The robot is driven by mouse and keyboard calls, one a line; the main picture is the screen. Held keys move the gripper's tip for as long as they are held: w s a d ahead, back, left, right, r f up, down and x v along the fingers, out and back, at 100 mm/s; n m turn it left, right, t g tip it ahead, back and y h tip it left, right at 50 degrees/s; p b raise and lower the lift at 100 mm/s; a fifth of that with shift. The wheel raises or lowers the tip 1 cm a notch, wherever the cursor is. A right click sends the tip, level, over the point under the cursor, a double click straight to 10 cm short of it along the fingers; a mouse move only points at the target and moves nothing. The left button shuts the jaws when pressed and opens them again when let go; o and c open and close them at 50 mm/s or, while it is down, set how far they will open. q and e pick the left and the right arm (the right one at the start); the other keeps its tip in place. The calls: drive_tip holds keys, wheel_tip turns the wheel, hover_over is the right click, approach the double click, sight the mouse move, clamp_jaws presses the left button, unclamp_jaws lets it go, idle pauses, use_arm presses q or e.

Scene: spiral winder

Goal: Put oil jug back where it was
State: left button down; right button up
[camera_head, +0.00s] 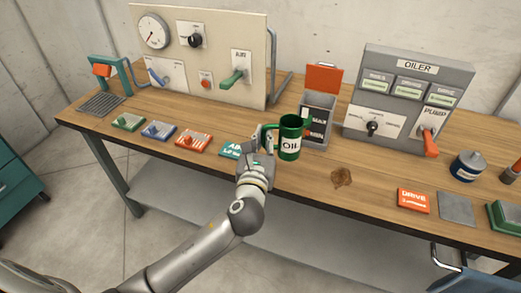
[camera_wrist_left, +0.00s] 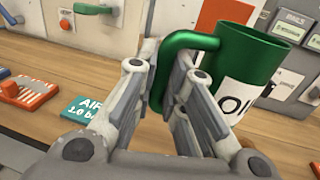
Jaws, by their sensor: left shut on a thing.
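The oil jug (camera_head: 290,140) is a green, open-topped mug shape with a white "OIL" label. It is upright, in front of the grey bin near the middle of the bench. My left gripper (camera_head: 258,148) is shut on the jug's green handle, which faces left. In the left wrist view the handle (camera_wrist_left: 190,40) passes between the fingers, and the jug (camera_wrist_left: 250,58) is right of them. Whether the jug's base touches the bench cannot be told. A dark brown round stain (camera_head: 341,177) lies on the wood to the right of the jug. My right gripper is not in view.
A grey bin (camera_head: 317,120) with a raised orange lid stands close behind the jug. The oiler panel (camera_head: 410,95) with a red pump lever is at the right. A blue can (camera_head: 467,167) and a red "DRIVE" card (camera_head: 413,200) lie right.

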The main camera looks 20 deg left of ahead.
use_arm(q)
drive_tip(key=w+a+f, duration=0.2)
drive_tip(key=w, duration=0.1)
drive_tip(key=w+a+f+b, duration=0.1)
drive_tip(key=w+a+f, duration=0.1)
drive_tip(key=w+f, duration=0.1)
drive_tip(key=w+a+f, duration=0.1)
drive_tip(key=w+f, duration=0.2)
drive_tip(key=w, duration=0.1)
drive_tip(key=shift+a+f+b, duration=0.25)
drive_tip(key=shift+a+b, duration=0.05)
drive_tip(key=shift+a, duration=0.1)
drive_tip(key=shift+w+a+f, duration=0.15)
drive_tip(key=shift+w+f, duration=0.1)
drive_tip(key=shift+f, duration=0.05)
drive_tip(key=shift+f+b, duration=0.6)
drive_tip(key=shift+f, duration=1)
drive_tip(key=shift+f, duration=0.2)
drive_tip(key=c, duration=1.5)
unclamp_jaws()
